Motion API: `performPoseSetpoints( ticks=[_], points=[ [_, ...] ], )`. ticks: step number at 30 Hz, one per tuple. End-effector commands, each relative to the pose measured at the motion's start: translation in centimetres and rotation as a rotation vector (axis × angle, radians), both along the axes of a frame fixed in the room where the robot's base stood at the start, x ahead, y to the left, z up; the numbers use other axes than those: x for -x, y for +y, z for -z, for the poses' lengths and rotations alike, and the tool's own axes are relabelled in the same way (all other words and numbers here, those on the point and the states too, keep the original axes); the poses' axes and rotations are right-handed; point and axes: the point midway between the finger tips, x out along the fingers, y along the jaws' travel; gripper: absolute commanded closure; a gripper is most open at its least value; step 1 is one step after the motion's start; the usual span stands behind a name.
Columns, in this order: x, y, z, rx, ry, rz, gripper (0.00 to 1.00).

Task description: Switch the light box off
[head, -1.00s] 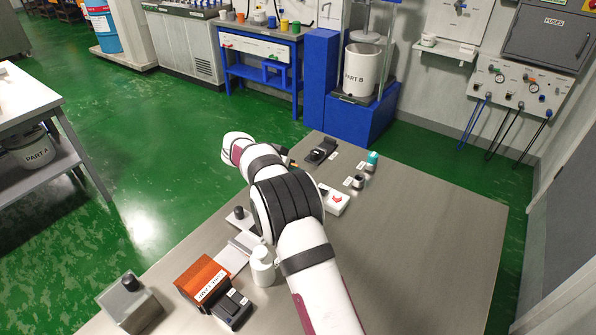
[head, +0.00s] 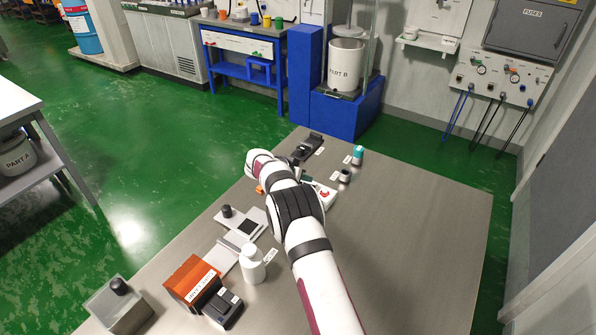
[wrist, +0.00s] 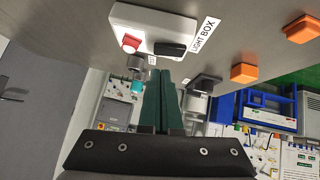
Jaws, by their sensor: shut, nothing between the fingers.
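The white switch box (wrist: 150,25) sits at the top of the wrist view, with a black rocker (wrist: 170,49) and a red button (wrist: 131,43). A "LIGHT BOX" label (wrist: 205,35) lies beside it. In the head view the white box (head: 327,194) shows partly behind my arm, with its red button visible. My gripper (wrist: 161,84) shows in the wrist view as two dark green fingers, shut together and empty. Its tips appear just below the rocker in the picture; I cannot tell whether they touch it.
Two orange blocks (wrist: 244,73) are right of the label in the wrist view. A small teal-topped item (head: 358,154) and a dark knob (head: 344,175) stand near the box. A white bottle (head: 252,263) and orange box (head: 190,281) stand nearer. The table's right side is clear.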

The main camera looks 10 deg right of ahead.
Motion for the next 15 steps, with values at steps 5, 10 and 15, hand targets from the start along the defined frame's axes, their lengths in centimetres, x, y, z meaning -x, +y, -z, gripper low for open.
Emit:
performPoseSetpoints(
  ticks=[5, 10, 15],
  points=[
    [0.2, -0.2, 1.9, 0.000, 0.000, 0.000, 1.00],
    [0.3, -0.2, 2.3, -0.001, -0.001, 0.000, 1.00],
    [0.3, -0.2, 2.2, -0.001, -0.001, 0.000, 1.00]
  ],
)
